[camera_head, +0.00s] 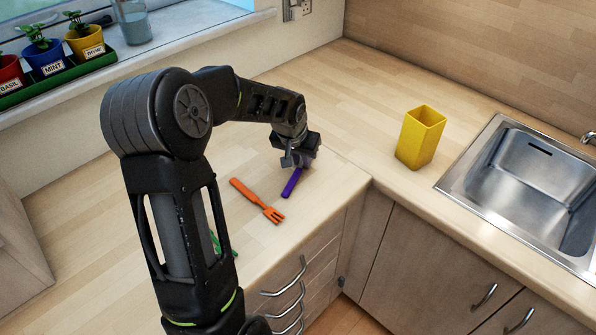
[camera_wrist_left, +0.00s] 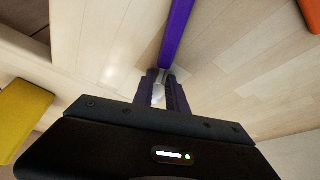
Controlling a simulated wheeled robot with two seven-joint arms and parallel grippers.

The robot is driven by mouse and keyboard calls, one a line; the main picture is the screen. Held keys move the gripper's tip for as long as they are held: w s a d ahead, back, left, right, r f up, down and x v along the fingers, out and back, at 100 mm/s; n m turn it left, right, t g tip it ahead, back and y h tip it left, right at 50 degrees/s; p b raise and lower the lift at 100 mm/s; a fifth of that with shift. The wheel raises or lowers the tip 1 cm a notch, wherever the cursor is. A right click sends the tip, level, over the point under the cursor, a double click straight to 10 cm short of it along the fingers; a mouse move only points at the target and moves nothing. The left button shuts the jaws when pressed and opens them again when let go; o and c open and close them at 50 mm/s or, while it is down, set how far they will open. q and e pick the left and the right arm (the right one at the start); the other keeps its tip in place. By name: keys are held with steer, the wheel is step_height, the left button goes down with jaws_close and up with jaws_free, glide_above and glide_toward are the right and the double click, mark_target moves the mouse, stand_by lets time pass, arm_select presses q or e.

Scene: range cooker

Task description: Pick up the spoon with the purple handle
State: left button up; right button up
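The spoon's purple handle (camera_head: 292,182) lies on the wooden worktop near its front edge, and its head is hidden by my gripper in the head view. In the left wrist view the purple handle (camera_wrist_left: 177,34) runs up from the fingertips, and a pale metal part shows between the fingers. My left gripper (camera_head: 297,162) points down at the spoon, at the end of the handle near its metal part. The fingers are apart, one on each side of the spoon; contact with it cannot be made out. My right gripper is out of view.
An orange fork (camera_head: 257,200) lies left of the spoon. A green utensil (camera_head: 218,243) is mostly hidden by my arm. A yellow holder (camera_head: 420,138) stands right, beside a sink (camera_head: 545,180). Potted herbs (camera_head: 85,40) line the windowsill. Worktop behind the gripper is clear.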

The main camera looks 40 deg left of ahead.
mark_target(301, 165)
arm_select(q)
jaws_close()
steer(key=shift+r, duration=0.15)
step_height(301, 165, up, 10)
steer(key=b, duration=0.1)
stand_by(0.6)
stand_by(0.5)
